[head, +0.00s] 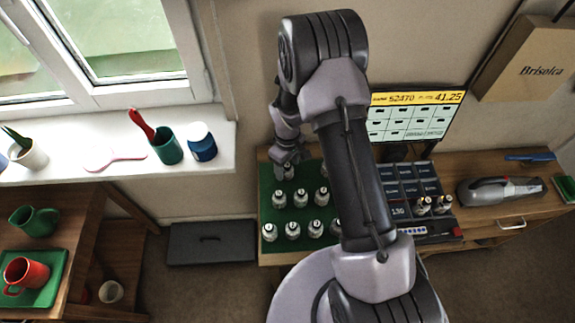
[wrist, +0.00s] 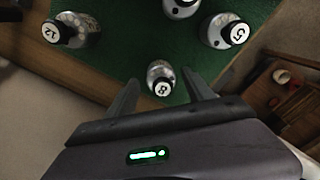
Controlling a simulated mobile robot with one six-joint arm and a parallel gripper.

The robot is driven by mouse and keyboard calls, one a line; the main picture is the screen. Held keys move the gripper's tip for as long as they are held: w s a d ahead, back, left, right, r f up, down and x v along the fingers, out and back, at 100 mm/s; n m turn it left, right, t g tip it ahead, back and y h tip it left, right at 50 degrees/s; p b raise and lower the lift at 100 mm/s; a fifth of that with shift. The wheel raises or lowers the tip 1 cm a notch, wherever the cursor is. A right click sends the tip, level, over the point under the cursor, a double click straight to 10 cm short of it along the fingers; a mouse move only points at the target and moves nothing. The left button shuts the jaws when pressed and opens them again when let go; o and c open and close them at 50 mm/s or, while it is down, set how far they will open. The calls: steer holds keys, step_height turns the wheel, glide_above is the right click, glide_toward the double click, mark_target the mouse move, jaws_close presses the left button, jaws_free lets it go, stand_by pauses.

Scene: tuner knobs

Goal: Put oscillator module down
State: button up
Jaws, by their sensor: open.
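Several small silver modules with numbered black-and-white tops stand on a green mat (head: 292,212). One module (wrist: 161,75), with a number that looks like 8 on its cap, stands upright on the mat between my open fingers in the wrist view. I cannot tell whether either finger touches it. My gripper (head: 288,172) is low over the far left of the mat in the head view. Modules marked 12 (wrist: 68,30) and apparently 15 (wrist: 224,30) stand farther off, with another (wrist: 181,6) cut by the frame edge. My arm hides part of the mat.
A dark panel (head: 405,190) with labelled slots holds two modules (head: 432,205) at its right. A screen (head: 415,120) stands behind it. A handheld vacuum (head: 500,190) lies on the wooden bench to the right.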

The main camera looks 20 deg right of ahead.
steer(key=s+r+m+t+p, duration=0.1)
steer(key=s+r+m+p, duration=0.1)
steer(key=r, duration=1.2)
steer(key=s+r+m+t+p, duration=0.1)
steer(key=r+m, duration=0.1)
steer(key=r, duration=1.1)
steer(key=s+a+r+m+t+y, duration=0.1)
steer(key=s+a+r+m+t, duration=0.1)
steer(key=s+r, duration=0.5)
steer(key=s+a+r+m+t+y, duration=0.1)
steer(key=s+r+m, duration=0.4)
steer(key=s, duration=0.7)
step_height(320, 180, up, 2)
steer(key=shift+s+a+r+t, duration=0.15)
steer(key=shift+s+a+t, duration=0.25)
steer(key=shift+a, duration=0.05)
